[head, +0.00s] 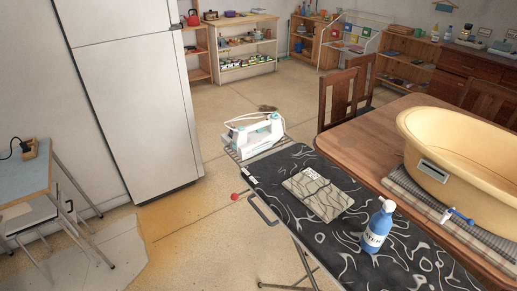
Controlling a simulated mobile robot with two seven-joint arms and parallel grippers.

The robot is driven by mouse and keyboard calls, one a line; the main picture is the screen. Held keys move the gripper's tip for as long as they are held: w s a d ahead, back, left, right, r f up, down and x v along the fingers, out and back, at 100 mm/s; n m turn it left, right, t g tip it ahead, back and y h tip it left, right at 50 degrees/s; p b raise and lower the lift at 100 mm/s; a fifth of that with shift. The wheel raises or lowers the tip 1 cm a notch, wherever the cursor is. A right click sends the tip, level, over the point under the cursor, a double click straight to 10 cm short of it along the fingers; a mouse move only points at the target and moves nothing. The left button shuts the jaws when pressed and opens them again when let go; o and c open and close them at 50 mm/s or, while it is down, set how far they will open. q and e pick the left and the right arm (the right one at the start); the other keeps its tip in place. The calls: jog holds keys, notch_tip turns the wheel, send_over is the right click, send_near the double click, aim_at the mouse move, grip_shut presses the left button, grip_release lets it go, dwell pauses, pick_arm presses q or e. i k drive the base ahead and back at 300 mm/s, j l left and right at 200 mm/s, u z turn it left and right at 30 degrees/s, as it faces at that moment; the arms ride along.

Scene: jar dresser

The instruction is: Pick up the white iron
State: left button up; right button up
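The white iron (254,133) has teal parts. It rests on the metal rack (268,152) at the far end of a black-and-white patterned ironing board (305,240). Its handle is on top, and nothing is holding it. Neither of my grippers shows in the head view.
On the board are a folded patterned cloth (318,193) and a blue water bottle (378,227). To the right, a wooden table (375,140) bears a large yellow tub (470,155), with chairs behind. A white fridge (135,110) stands left. The floor between fridge and board is mostly clear.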

aim_at(249, 146)
jog(key=i+j+u, duration=0.15)
jog(key=j, duration=0.2)
jog(key=i+j+u, duration=0.15)
jog(key=j, duration=0.2)
jog(key=i+j+u, duration=0.4)
jog(key=i+u, duration=0.4)
jog(key=i, duration=0.2)
jog(key=i+z, duration=0.95)
jog(key=z, duration=0.2)
